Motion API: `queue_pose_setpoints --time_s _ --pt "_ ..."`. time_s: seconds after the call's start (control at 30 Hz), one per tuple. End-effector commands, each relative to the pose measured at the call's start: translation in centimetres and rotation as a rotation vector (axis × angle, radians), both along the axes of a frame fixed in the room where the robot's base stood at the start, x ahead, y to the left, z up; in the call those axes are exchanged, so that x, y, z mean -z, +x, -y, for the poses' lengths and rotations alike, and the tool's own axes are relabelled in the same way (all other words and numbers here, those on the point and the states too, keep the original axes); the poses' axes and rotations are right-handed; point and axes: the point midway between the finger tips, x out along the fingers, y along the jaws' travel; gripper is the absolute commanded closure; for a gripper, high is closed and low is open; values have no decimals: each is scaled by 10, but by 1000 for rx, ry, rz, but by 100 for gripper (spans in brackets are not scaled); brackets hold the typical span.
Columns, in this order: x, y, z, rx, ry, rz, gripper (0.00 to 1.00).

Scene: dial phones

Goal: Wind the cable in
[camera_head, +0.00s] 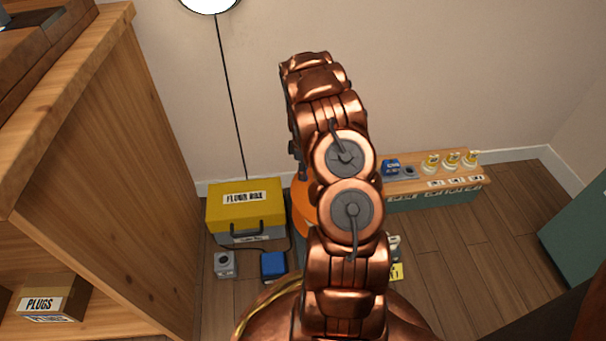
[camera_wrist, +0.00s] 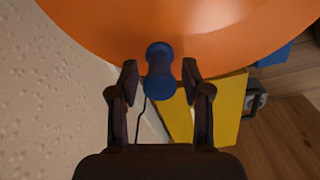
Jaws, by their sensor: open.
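A large orange disc (camera_wrist: 160,22), which looks like the cable reel, fills the top of the wrist view. Its left edge (camera_head: 300,205) shows beside my copper arm in the head view; the arm hides the rest. A blue spool-shaped handle (camera_wrist: 158,54) stands out in front of the disc. My gripper (camera_wrist: 160,76) is open, with one finger on each side of the handle; I cannot tell whether either touches it. My gripper is hidden in the head view. A thin dark cable (camera_wrist: 142,112) shows below the handle.
A yellow-lidded floor box (camera_head: 245,200) stands left of the reel, with a grey block (camera_head: 224,264) and a blue block (camera_head: 273,264) before it. A dark cord (camera_head: 230,100) hangs from the lamp (camera_head: 210,4). A low bench (camera_head: 440,186) holds plugs. Wooden shelving (camera_head: 110,150) stands left.

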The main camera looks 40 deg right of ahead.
Motion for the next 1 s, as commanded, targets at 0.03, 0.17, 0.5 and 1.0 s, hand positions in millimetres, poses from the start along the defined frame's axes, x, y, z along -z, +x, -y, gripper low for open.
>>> queue_pose_setpoints --time_s 0.03,0.17,0.5,1.0 --pt "8 0 0 0 1 -1 52" --pt "13 0 0 0 1 -1 52" --pt "12 0 0 0 0 0 64" --pt "12 0 0 0 0 0 100"
